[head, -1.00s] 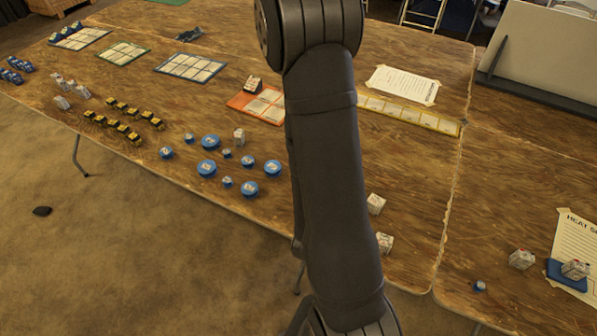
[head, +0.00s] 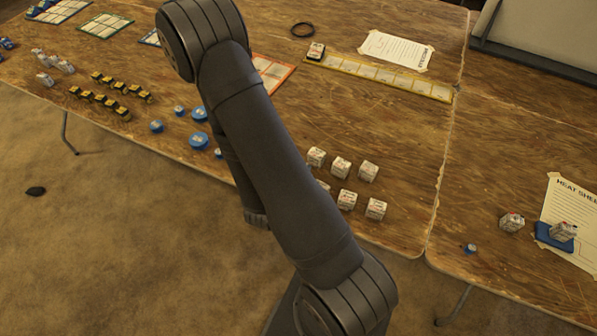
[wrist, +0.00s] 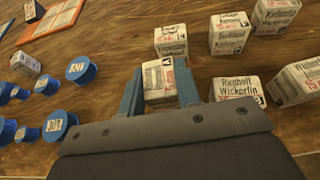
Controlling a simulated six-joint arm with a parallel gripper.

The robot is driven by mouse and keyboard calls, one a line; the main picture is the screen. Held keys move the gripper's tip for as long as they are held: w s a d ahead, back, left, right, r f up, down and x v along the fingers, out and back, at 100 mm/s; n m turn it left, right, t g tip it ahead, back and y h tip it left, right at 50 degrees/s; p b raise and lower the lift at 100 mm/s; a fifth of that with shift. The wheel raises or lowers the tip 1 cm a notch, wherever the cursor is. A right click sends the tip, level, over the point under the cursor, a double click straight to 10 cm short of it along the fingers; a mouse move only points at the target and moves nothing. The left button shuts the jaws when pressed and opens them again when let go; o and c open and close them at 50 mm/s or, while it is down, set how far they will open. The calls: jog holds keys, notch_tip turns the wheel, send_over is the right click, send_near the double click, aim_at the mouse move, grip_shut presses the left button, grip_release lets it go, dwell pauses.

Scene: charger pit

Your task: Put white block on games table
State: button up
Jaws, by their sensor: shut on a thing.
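Several white printed blocks stand in two rows near the front of the large wooden table (head: 300,105), such as one at the far row's right end (head: 368,171). My gripper (wrist: 158,85) has its two blue-grey fingers on either side of the near row's left white block (wrist: 158,72), shut on it. That block (head: 322,186) is mostly hidden behind my arm in the head view, where my gripper is also hidden. Whether it touches the table is unclear. The pictures do not clearly show which table is the games table.
Neighbouring white blocks stand close to my gripper, behind it (wrist: 170,40) and right of it (wrist: 237,88). Blue discs (wrist: 58,125) lie to the left. A second table (head: 500,180) at right holds a white block (head: 511,222), a blue pad (head: 550,237) and a sheet.

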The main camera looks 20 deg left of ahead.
jog(key=shift+f, duration=0.95)
jog(key=o, duration=1.1)
jog(key=shift+f, duration=0.1)
jog(key=shift+c, duration=0.2)
jog(key=shift+s+r, duration=0.1)
jog(key=shift+r, duration=0.1)
jog(key=v, duration=1.1)
jog(key=shift+s, duration=0.4)
jog(key=shift+r, duration=0.1)
